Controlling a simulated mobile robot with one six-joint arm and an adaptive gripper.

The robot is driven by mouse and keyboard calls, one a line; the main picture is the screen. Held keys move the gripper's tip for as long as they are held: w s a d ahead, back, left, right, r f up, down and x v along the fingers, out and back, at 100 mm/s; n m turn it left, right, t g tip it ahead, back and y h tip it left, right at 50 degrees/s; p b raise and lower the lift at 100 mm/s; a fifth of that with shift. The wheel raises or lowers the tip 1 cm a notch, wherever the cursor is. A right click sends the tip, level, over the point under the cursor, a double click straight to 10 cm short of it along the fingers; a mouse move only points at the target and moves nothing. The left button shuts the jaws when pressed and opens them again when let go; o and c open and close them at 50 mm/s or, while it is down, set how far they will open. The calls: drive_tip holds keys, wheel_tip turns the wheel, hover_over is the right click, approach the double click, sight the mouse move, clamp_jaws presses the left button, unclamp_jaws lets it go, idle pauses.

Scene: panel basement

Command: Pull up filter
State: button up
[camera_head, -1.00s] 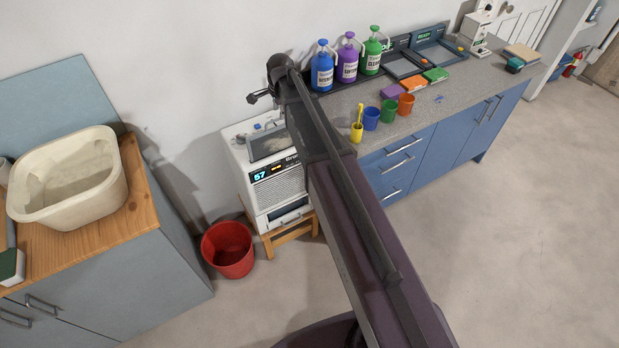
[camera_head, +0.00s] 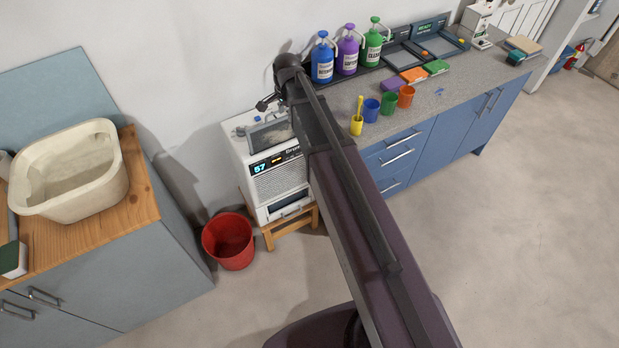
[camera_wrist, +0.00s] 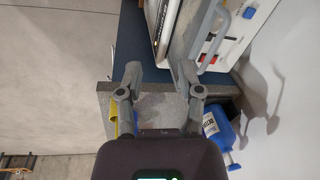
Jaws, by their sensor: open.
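The white appliance (camera_head: 270,170) with a lit "57" display stands on a small wooden stool, against the wall. A grey framed panel (camera_head: 268,135), which looks like the filter, shows at its top. In the wrist view, the white appliance (camera_wrist: 240,22) is at the upper right, with a grey bar-shaped handle (camera_wrist: 207,35) on it. My gripper (camera_wrist: 158,76) is open and empty, its fingers left of and below that handle, apart from it in the picture. In the head view, only a dark part of the gripper shows above the appliance; my arm hides the rest.
A red bucket (camera_head: 228,242) stands on the floor left of the stool. A wooden-topped cabinet bears a cream tub (camera_head: 70,200).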

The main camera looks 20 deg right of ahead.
drive_tip(key=s+d+f+n+b, duration=0.1)
drive_tip(key=s+f+n+b, duration=0.3)
drive_tip(key=s, duration=0.5)
drive_tip(key=s+d+f+n+g+b, duration=0.1)
drive_tip(key=s+f+n+b, duration=0.4)
drive_tip(key=s, duration=0.5)
drive_tip(key=shift+d+f+n+g, duration=0.3)
drive_tip(key=shift+f+n, duration=0.15)
drive_tip(key=shift+n, duration=0.55)
drive_tip(key=shift+w, duration=0.1)
drive_tip(key=w+a+r+m+t+p, duration=0.1)
drive_tip(key=w+r+m+p, duration=0.6)
drive_tip(key=w, duration=0.5)
drive_tip(key=w+a+r+m+t+p, duration=0.1)
drive_tip(key=w+a+r+m+p, duration=0.1)
drive_tip(key=w+r+m+p, duration=0.5)
drive_tip(key=w+r+p, duration=0.4)
drive_tip(key=w, duration=0.1)
drive_tip(key=shift+a+r, duration=0.25)
drive_tip(key=shift+r, duration=0.15)
drive_tip(key=shift+f, duration=0.15)
drive_tip(key=w+f+b, duration=0.1)
drive_tip(key=f+b, duration=0.7)
drive_tip(key=w+f+b, duration=0.1)
drive_tip(key=f+b, duration=0.4)
drive_tip(key=shift+w+a+f, duration=0.1)
drive_tip(key=shift+w+a, duration=0.2)
